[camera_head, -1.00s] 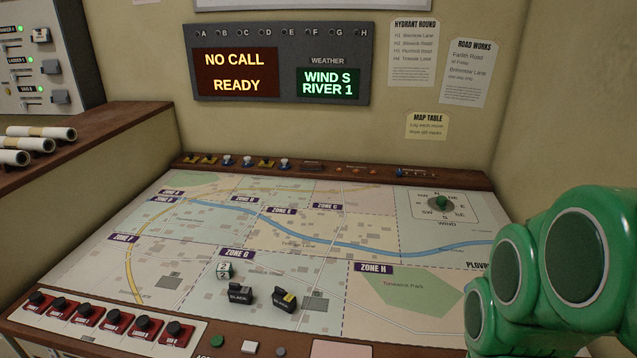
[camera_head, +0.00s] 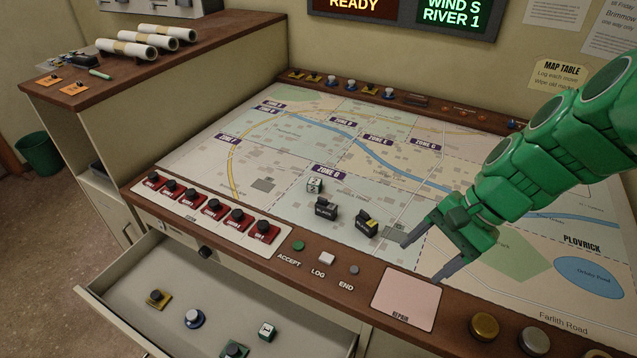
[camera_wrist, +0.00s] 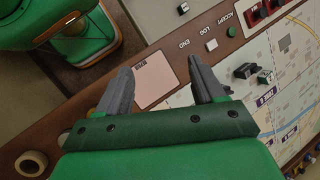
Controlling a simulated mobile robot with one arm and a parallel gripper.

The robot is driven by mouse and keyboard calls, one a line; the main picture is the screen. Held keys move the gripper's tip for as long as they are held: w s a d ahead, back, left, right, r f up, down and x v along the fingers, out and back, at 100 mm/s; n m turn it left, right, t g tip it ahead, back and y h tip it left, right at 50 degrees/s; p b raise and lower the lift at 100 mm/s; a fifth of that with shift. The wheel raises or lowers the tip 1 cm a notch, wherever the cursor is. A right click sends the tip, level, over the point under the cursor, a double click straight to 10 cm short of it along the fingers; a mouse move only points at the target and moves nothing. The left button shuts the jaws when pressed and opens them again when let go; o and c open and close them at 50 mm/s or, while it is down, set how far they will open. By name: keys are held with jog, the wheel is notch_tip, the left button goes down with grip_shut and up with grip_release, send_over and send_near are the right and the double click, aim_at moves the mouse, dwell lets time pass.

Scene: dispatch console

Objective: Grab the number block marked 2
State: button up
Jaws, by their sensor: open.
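A small white number block (camera_head: 315,185) with green edges stands on the map table just below the Zone G label. Its near face seems to carry a 2. It also shows in the wrist view (camera_wrist: 265,77), beside a black piece. My gripper (camera_head: 422,259) is open and empty, above the front part of the map near the pink repair pad. It is to the right of and nearer than the block, clear of it. In the wrist view the two fingers (camera_wrist: 158,72) are spread over the repair pad.
Two black pieces (camera_head: 326,208) (camera_head: 367,227) stand close to the block, between it and my gripper. An open drawer (camera_head: 215,318) below holds a block marked 1 (camera_head: 266,331) and several knobs. Red switches (camera_head: 213,206) line the front edge.

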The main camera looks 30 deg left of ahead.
jog(key=w+a+f+m+y, duration=0.2)
jog(key=w+a+f+m, duration=0.1)
jog(key=w+a, duration=0.55)
jog(key=w+a+f+m+y, duration=0.2)
jog(key=w+a+y, duration=0.1)
jog(key=w+a, duration=0.5)
jog(key=m+y, duration=0.3)
jog(key=m, duration=0.4)
send_near(317, 182)
jog(key=x, duration=0.3)
jog(key=shift+s+r, duration=0.15)
jog(key=shift+a+f, duration=0.25)
jog(key=shift+a, duration=0.15)
jog(key=shift+x, duration=3.55)
jog(key=c, duration=1)
